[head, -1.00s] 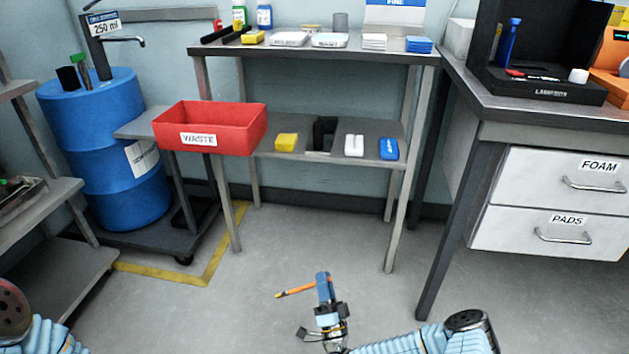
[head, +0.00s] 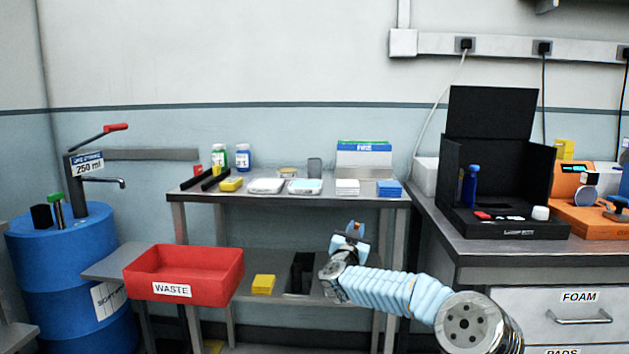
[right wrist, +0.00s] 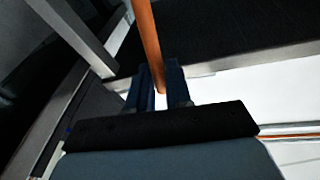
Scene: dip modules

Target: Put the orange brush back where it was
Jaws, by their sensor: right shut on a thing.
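In the right wrist view, the orange brush (right wrist: 147,35) is a thin orange shaft. It stands between the blue fingers of my right gripper (right wrist: 158,85), which is shut on it. The brush's far end runs out of the top of that view. In the head view, my right gripper (head: 350,232) is raised in front of the table, below its top shelf edge. The brush is mostly hidden there by the gripper and wrist. My left gripper is not in view.
The table's top shelf (head: 325,198) holds bottles, white dishes and stacked pads. A red waste bin (head: 215,278), a yellow block (head: 263,284) and a black holder (head: 302,272) are lower down. A black open case (head: 510,227) stands on the right bench.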

